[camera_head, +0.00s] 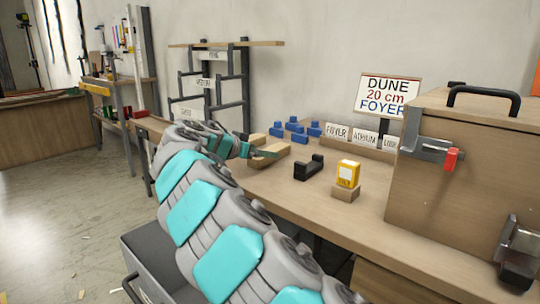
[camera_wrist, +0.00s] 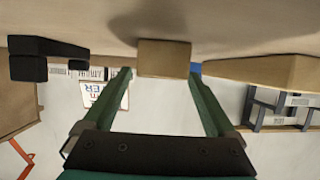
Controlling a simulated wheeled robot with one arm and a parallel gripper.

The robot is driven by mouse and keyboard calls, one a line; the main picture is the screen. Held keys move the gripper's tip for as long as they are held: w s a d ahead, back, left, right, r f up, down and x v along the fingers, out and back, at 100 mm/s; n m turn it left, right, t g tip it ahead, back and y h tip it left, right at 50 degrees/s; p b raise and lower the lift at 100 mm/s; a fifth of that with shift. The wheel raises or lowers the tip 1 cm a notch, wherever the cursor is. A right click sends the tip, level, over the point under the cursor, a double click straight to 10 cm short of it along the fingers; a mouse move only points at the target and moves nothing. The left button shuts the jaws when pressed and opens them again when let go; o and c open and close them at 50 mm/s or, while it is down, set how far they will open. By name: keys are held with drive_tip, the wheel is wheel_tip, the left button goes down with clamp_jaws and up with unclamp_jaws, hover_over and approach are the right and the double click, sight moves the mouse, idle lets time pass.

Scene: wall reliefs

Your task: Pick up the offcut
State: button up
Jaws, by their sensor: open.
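A small pale wooden block, which looks like the offcut (camera_wrist: 164,58), lies on the workbench in the wrist view, which is upside down. It sits centred in the gap at the tips of my gripper (camera_wrist: 160,76). The two green fingers are apart, one to each side, and I cannot tell whether they reach around it. A larger wooden piece (camera_wrist: 255,75) lies to its right in that view. In the head view my gripper (camera_head: 252,151) is low over the bench beside two pale wooden pieces (camera_head: 273,149), partly hidden by my arm and fingers.
A black block (camera_head: 308,168) and a yellow device (camera_head: 347,173) on a wooden block stand to the right. Several blue blocks (camera_head: 296,127) and labelled strips (camera_head: 365,138) are at the back. A big wooden box (camera_head: 455,165) fills the bench's right end. The bench front is clear.

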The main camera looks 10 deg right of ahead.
drive_tip(key=shift+x, duration=0.9)
clamp_jaws()
